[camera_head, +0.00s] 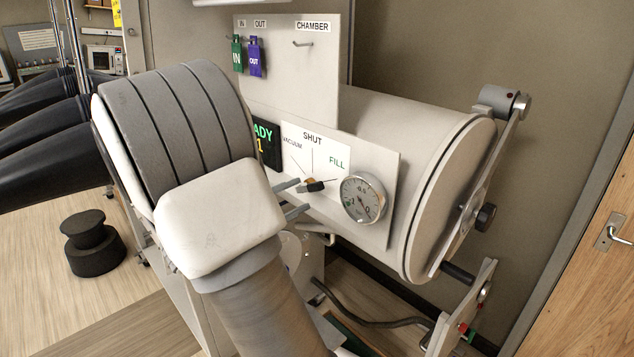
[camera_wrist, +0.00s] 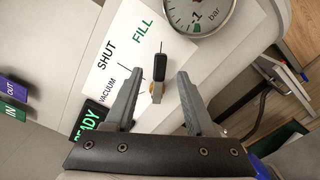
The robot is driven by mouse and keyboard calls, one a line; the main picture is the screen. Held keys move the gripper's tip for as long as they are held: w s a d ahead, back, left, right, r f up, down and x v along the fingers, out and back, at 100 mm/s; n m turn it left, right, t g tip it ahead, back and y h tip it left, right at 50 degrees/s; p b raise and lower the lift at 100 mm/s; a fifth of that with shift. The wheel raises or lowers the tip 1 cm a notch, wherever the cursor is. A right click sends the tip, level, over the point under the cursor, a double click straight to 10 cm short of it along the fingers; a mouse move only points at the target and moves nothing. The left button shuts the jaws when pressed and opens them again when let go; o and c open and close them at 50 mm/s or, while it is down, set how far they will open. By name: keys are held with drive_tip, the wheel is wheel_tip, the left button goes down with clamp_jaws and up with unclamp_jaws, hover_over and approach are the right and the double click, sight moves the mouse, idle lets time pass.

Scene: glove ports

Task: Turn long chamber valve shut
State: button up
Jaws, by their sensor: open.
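The chamber valve has a small black handle (camera_head: 317,187) with a brass-coloured hub on a white label plate marked VACUUM, SHUT and FILL. In the wrist view the handle (camera_wrist: 160,67) lies along the FILL mark, away from the SHUT mark. My gripper (camera_head: 303,196) is open in front of the valve. In the wrist view its two fingers (camera_wrist: 157,78) stand either side of the handle and hub, with a visible gap on both sides. Whether the fingertips reach the handle's depth is hard to tell.
A round pressure gauge (camera_head: 362,197) sits close to the right of the valve. A lit READY display (camera_head: 266,144) is to its left. The white chamber cylinder (camera_head: 405,135) with its door arm is at right. IN and OUT tags (camera_head: 246,56) hang above.

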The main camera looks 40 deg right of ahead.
sight(314, 188)
drive_tip(key=d, duration=0.4)
drive_tip(key=d+p, duration=0.1)
drive_tip(key=d, duration=0.1)
drive_tip(key=shift+w+d, duration=0.25)
drive_tip(key=shift+d, duration=0.1)
clamp_jaws()
idle(1.1)
